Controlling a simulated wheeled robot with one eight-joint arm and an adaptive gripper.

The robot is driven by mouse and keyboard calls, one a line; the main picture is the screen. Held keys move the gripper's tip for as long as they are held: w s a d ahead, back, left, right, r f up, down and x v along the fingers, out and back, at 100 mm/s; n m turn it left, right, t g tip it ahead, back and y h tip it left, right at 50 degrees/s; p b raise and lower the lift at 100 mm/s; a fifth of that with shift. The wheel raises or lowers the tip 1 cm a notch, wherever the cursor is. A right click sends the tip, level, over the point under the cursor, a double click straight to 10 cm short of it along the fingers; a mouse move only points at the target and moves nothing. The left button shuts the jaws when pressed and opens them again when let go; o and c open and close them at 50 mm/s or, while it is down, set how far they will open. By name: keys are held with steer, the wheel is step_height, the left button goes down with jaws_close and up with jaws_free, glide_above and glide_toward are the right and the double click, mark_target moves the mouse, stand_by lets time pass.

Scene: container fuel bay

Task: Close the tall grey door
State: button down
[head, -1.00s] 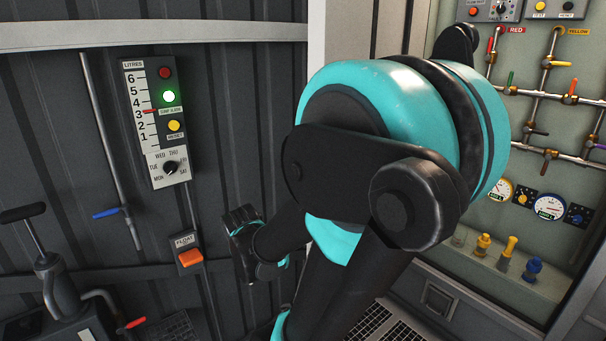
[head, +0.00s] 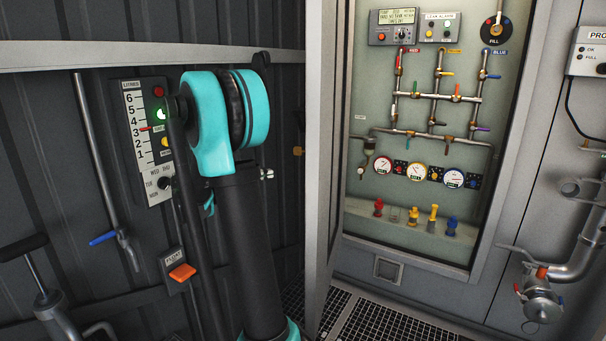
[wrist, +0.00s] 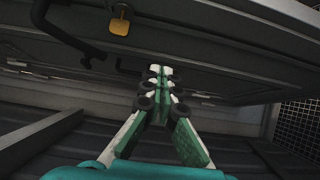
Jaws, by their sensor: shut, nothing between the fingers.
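The tall grey door (head: 324,130) stands open in the head view. It is seen almost edge-on, sticking out from the left side of a lit cabinet. Its outer face is turned away to the left. In the wrist view a dark grey panel, apparently the door's outer face (wrist: 200,50), fills the top, with a black bar handle (wrist: 66,32) and a yellow padlock (wrist: 120,25). My gripper (wrist: 160,72) is shut and empty, its fingertips close under this panel. I cannot tell whether they touch it. In the head view my arm stands left of the door and the gripper is not clearly seen.
The open cabinet (head: 480,252) holds pipes, coloured valves and gauges. A ribbed dark wall with a litre gauge (head: 136,112) and float box (head: 178,273) is on the left. Pipework (head: 540,300) projects at the right. Floor grating (head: 385,326) lies before the cabinet.

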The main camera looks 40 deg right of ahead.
steer(key=s+d, duration=0.4)
steer(key=d, duration=0.8)
steer(key=shift+s+d+r, duration=0.15)
steer(key=shift+d+r, duration=0.05)
steer(key=shift+r, duration=0.1)
